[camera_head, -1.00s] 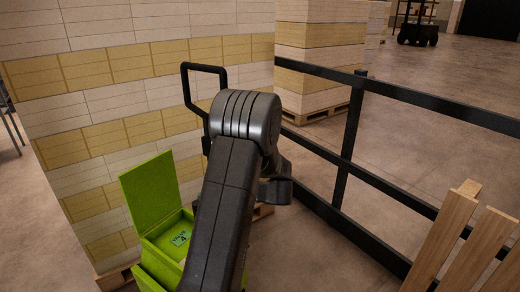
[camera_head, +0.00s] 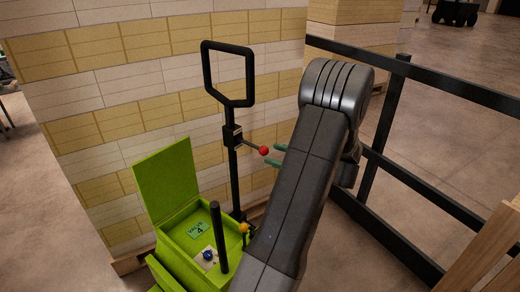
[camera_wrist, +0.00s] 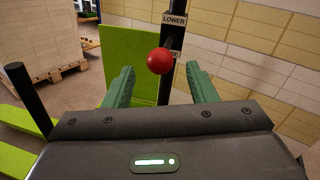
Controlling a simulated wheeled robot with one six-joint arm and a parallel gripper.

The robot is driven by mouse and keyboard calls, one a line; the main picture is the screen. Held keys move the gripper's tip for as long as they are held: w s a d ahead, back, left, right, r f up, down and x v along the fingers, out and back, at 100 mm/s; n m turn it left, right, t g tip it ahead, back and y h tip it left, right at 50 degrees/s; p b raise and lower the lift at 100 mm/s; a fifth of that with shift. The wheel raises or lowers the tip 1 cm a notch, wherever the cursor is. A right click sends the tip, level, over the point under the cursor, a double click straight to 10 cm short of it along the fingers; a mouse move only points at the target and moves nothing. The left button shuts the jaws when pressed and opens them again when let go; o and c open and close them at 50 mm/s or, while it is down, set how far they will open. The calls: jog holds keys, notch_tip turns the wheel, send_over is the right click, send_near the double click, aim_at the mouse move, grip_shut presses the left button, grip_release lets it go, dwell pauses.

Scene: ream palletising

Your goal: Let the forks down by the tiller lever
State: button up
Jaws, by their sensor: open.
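The black tiller (camera_head: 232,165) stands upright on the green truck, with a loop handle at its top. Its lever (camera_head: 250,145) sticks out to the right and ends in a red ball (camera_head: 263,151). My gripper (camera_head: 275,156) is open, its green fingers just right of the ball and pointing at it. In the wrist view the red ball (camera_wrist: 160,61) shows between and slightly beyond the fingertips of my gripper (camera_wrist: 160,72), with no clear contact. A "LOWER" label (camera_wrist: 174,20) is on the post above the ball. A second label (camera_wrist: 176,54) is partly hidden.
The green truck body (camera_head: 170,262) has a raised lid (camera_head: 167,184) and a "VALVE 4" card (camera_head: 199,229). A black rod (camera_head: 219,238) rises beside it. Stacked reams (camera_head: 130,60) stand close behind. A black railing (camera_head: 395,100) and wooden boards (camera_head: 485,250) are at right.

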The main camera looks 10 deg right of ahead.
aim_at(258, 148)
jog(key=x, duration=0.7)
